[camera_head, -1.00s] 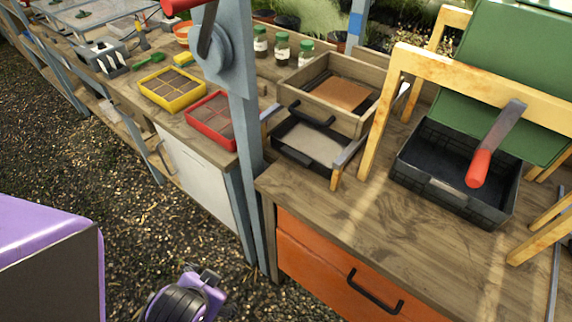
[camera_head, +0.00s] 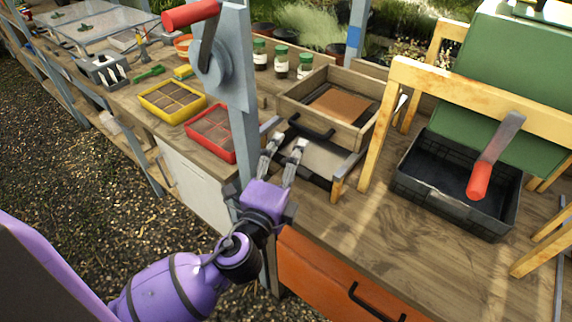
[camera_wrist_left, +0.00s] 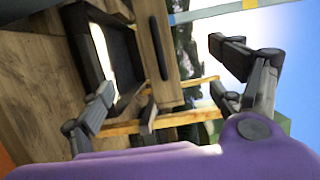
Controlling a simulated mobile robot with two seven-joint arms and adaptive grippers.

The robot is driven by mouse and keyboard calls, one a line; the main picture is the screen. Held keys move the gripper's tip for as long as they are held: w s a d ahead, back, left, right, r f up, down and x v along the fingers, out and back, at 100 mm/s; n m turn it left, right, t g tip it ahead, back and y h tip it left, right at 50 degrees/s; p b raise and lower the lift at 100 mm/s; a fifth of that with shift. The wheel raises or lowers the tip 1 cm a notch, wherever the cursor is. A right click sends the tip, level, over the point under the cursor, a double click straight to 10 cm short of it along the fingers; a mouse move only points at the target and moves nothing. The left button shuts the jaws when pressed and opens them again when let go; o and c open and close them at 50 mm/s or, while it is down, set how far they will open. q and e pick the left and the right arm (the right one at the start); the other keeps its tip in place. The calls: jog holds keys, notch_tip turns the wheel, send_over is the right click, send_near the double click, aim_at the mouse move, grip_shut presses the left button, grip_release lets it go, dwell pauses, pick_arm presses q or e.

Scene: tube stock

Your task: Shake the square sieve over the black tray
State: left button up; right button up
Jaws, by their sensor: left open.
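The square sieve (camera_head: 345,132) is a wooden box with a brown mesh floor and a black bar handle (camera_head: 311,127) on its front wall. It sits on rails above and behind the black tray (camera_head: 318,180), which holds pale material. My left gripper (camera_head: 284,146) is open and empty, fingers upward, just in front of the handle's left end and over the tray's left part, hiding some of it. In the left wrist view the open fingers (camera_wrist_left: 165,98) frame the sieve (camera_wrist_left: 145,35), its handle (camera_wrist_left: 160,48) and the tray (camera_wrist_left: 82,45). My right gripper is not in view.
A grey-blue post (camera_head: 240,85) with a red-handled crank (camera_head: 190,15) stands left of my gripper. A larger black crate (camera_head: 440,205) under a wooden frame is at right. Red (camera_head: 215,155) and yellow (camera_head: 170,112) seed trays lie left. The front right bench top is clear.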

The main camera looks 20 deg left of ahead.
aim_at(305, 132)
pick_arm(q)
jog(key=shift+w+d+b, duration=0.15)
jog(key=shift+w+b, duration=0.05)
jog(key=shift+w, duration=2.95)
jog(key=shift+w+d+b, duration=0.1)
jog(key=shift+w+b, duration=0.1)
jog(key=shift+w, duration=2.9)
grip_shut()
